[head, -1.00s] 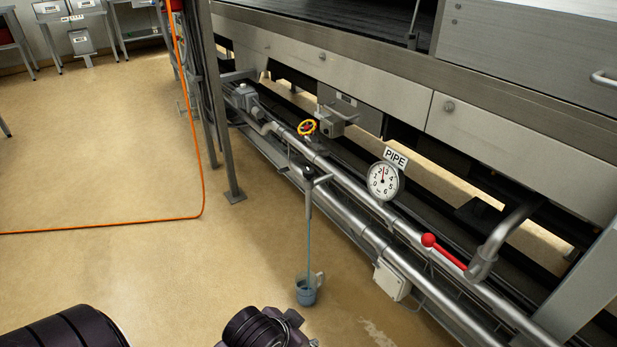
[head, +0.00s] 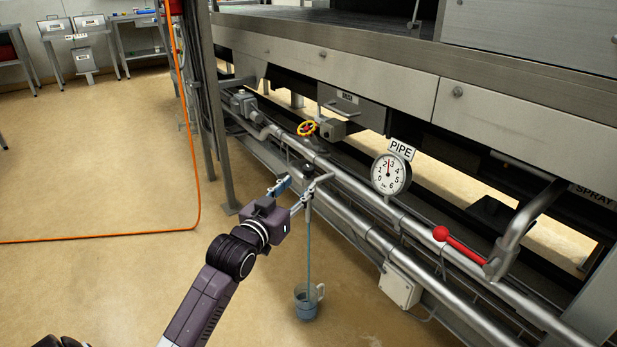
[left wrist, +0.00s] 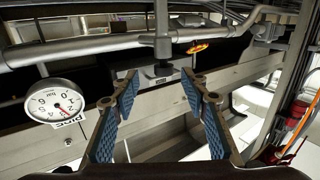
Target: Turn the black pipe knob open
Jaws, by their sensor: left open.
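The pipe knob (head: 308,170) is a small dark handle on a thin tap beside the lower pipe. A thin blue stream (head: 309,240) runs from the tap down into a clear mug (head: 306,301) on the floor. My left gripper (head: 291,196) is open just left of the tap, at about knob height. In the left wrist view, a dark knob (left wrist: 158,70) with its stem shows just beyond and between the open blue-padded fingertips (left wrist: 159,82). Nothing is between the pads. I cannot tell in the head view whether a finger touches the tap. My right gripper is out of view.
A metal post (head: 222,130) and an orange hose (head: 197,150) stand left. The floor at left is open.

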